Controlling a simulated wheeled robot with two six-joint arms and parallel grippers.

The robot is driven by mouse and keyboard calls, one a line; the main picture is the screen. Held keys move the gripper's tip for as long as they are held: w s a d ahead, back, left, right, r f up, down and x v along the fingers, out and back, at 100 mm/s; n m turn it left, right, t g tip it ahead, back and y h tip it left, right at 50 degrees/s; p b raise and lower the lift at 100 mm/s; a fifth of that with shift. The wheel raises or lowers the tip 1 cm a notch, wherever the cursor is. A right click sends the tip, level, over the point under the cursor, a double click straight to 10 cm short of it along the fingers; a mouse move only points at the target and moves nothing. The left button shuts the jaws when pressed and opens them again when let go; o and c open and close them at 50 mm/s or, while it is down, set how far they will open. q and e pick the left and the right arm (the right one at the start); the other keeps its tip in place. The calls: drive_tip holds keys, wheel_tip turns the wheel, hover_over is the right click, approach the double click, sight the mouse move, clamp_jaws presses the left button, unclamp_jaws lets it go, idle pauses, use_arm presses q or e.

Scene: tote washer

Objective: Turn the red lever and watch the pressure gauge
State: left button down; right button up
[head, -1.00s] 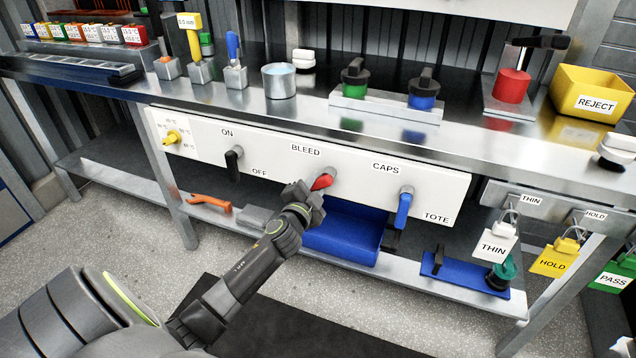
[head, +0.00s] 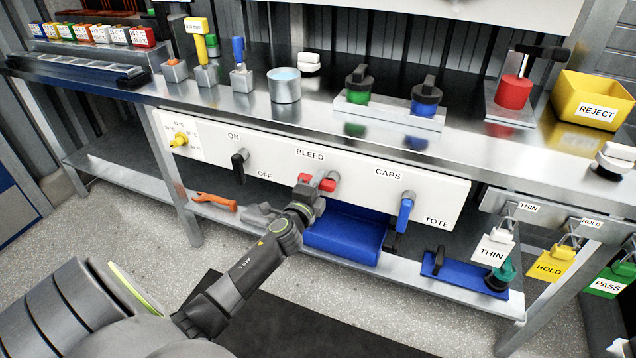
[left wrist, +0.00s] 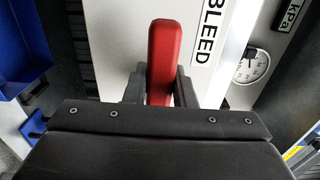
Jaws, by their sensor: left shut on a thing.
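The red lever (head: 317,182) sits on the white panel below the BLEED label, partly hidden by my left gripper (head: 314,188). In the left wrist view the red lever (left wrist: 164,48) stands between the two dark fingers of my left gripper (left wrist: 160,85), which is shut on it. The pressure gauge (left wrist: 254,70) is a round white dial to the right of the lever in the left wrist view, near a kPa label. Its needle is too small to read. I cannot make out the gauge in the head view. My right gripper is not in view.
On the same panel are a black ON/OFF lever (head: 239,164), a blue CAPS/TOTE lever (head: 405,212) and a yellow knob (head: 180,139). A blue bin (head: 345,240) sits below on the lower shelf, with an orange-handled tool (head: 215,201) to its left.

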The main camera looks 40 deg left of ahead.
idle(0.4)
use_arm(q)
drive_tip(key=c, duration=1.2)
unclamp_jaws()
drive_tip(key=v, duration=1.7)
drive_tip(key=shift+s+d+b, duration=0.2)
drive_tip(key=shift+b, duration=0.2)
